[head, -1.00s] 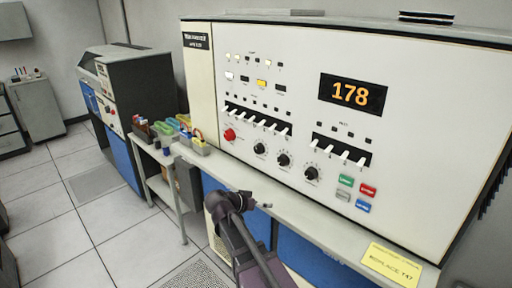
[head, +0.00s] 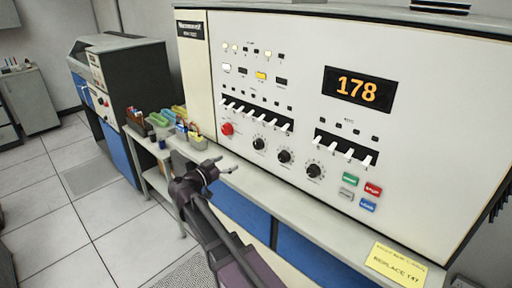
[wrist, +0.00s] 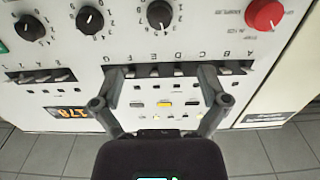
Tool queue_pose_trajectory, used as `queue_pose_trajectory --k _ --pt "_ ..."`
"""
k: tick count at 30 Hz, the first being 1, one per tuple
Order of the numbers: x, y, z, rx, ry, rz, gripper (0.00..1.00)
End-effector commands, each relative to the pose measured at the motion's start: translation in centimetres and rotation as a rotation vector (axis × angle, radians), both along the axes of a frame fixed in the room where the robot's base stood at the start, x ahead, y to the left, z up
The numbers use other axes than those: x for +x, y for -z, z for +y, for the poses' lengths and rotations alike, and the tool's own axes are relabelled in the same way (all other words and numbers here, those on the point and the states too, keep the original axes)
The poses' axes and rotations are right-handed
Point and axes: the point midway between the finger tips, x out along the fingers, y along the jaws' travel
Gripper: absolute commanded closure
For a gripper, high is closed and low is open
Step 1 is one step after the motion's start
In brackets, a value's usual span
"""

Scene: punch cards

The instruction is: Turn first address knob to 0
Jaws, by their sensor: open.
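Three black knobs with white number marks sit in a row low on the white panel. The leftmost black knob (head: 259,143) in the head view is beside the red knob (head: 227,129). The middle knob (head: 284,156) and right knob (head: 314,170) follow. The wrist view shows the panel upside down, with the leftmost knob (wrist: 160,14) at the top centre. Its exact setting is too small to read. My gripper (head: 222,166) is open and empty in front of the panel, below the red knob. In the wrist view its fingers (wrist: 160,75) stand apart over the lettered switches.
A ledge (head: 300,200) runs below the panel, with a yellow note (head: 397,265) at its right. White toggle switches (head: 254,114) line the panel above the knobs. The orange display (head: 357,89) reads 178. Coloured buttons (head: 372,189) are at right. Small bins (head: 180,127) stand at left.

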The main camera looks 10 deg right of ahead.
Motion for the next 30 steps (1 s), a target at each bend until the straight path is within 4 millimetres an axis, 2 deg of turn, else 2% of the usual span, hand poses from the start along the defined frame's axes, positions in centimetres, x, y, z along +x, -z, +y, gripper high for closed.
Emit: queue_pose_trajectory --k 11,30 --pt "1.2 0.0 -1.7 0.000 0.003 0.001 0.06" --pt "6.4 0.0 -8.8 0.000 0.004 0.001 0.06"
